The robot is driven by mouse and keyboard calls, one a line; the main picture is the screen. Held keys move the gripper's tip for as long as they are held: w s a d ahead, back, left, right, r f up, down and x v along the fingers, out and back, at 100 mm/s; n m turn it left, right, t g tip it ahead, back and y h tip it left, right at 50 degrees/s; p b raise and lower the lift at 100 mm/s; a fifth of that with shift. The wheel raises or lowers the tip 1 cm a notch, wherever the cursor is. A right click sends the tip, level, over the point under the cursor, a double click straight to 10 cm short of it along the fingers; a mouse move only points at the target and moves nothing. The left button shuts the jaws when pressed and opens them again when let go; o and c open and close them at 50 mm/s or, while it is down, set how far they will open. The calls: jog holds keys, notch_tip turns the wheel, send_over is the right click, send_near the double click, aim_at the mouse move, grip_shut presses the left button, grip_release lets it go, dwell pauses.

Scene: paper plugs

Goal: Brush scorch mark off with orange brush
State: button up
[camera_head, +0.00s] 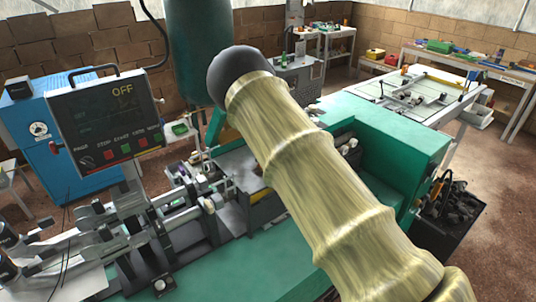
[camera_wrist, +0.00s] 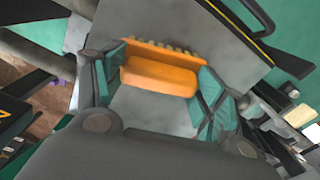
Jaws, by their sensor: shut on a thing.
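In the wrist view my gripper (camera_wrist: 160,82) is shut on the orange brush (camera_wrist: 158,77), with one teal finger pad at each end of its block. The brush's orange bristle edge (camera_wrist: 165,52) points toward the top of the picture, over a flat grey metal surface (camera_wrist: 215,35). I cannot tell whether the bristles touch that surface. No scorch mark can be made out in either view. In the head view my gold-coloured arm crosses the middle and hides the gripper and the brush.
The green machine (camera_head: 385,150) surrounds the work area. A control panel reading OFF (camera_head: 108,115) stands at left, before a blue cabinet (camera_head: 40,130). Metal rods and clamps (camera_head: 130,225) lie at lower left. A black bin (camera_head: 452,215) stands at right.

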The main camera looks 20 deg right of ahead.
jog(key=shift+f, duration=0.25)
jog(key=shift+a, duration=0.1)
